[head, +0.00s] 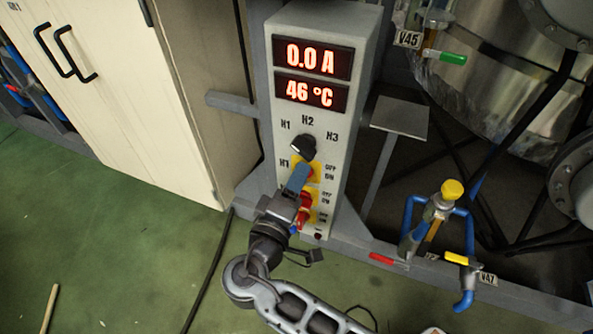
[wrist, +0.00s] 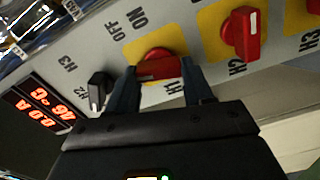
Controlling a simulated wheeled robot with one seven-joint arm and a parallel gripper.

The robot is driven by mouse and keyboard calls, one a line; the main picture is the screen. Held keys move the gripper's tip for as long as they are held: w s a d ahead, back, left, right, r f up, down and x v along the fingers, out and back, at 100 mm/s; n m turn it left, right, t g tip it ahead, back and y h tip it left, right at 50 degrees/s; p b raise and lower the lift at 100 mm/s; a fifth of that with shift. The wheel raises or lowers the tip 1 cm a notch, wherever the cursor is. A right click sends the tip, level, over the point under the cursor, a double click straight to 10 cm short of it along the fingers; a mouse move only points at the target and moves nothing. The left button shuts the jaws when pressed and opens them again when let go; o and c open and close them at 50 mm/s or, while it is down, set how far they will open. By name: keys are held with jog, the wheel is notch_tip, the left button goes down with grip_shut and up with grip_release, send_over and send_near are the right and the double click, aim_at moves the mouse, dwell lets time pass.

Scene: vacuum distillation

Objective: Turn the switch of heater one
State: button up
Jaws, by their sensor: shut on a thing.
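The switch of heater one is a red rotary knob on a yellow plate, labelled H1, seen in the wrist view (wrist: 158,66). My gripper (wrist: 160,80) has one finger on each side of this knob and is shut on it. In the head view my gripper (head: 298,180) reaches the top yellow plate (head: 314,172) of the panel and hides most of that knob. OFF and ON labels stand beside the plate; the knob's exact angle is hard to tell. The control panel (head: 335,130) shows 0.0 A (head: 311,58) and 46 °C (head: 310,92).
The red H2 switch (wrist: 243,33) sits close beside my fingers, with the H3 plate (wrist: 302,14) beyond. A black selector knob (head: 303,147) is just above. A cream cabinet (head: 120,90) stands left; a valve with a yellow knob (head: 452,190) stands right. Green floor (head: 120,260) is mostly clear.

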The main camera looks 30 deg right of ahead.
jog(key=shift+a+n+p, duration=0.1)
jog(key=shift+n+p, duration=0.95)
jog(key=shift+n, duration=0.25)
jog(key=shift+f, duration=0.1)
jog(key=o, duration=1)
jog(key=shift+o, duration=0.2)
jog(key=v, duration=0.7)
jog(key=shift+s+a, duration=0.2)
jog(key=shift+a, duration=0.05)
